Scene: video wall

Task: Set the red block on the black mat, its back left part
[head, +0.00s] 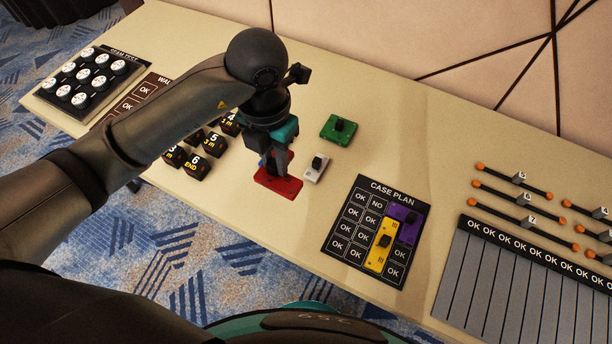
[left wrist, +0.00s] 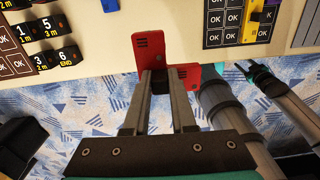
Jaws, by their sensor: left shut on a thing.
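The red block (head: 287,190) is flat, L-shaped and has a dark knob. My left gripper (head: 270,165) is shut on the knob, over the table's front part; the left wrist view shows its fingers (left wrist: 160,88) around it. I cannot tell whether the block touches the table. The black mat (head: 352,226), headed CASE PLAN, lies to the right, apart from the block. A yellow block (head: 378,257) and a purple block (head: 408,228) lie on its middle and right; its left and back left cells are bare. My right gripper (left wrist: 252,70) shows small in the left wrist view.
A white block (head: 317,170) stands just right of the red block, and a green block (head: 338,131) lies behind. Black numbered cubes (head: 194,168) are on the left. A grey-striped board (head: 490,285) and orange-tipped rods (head: 512,182) are on the right.

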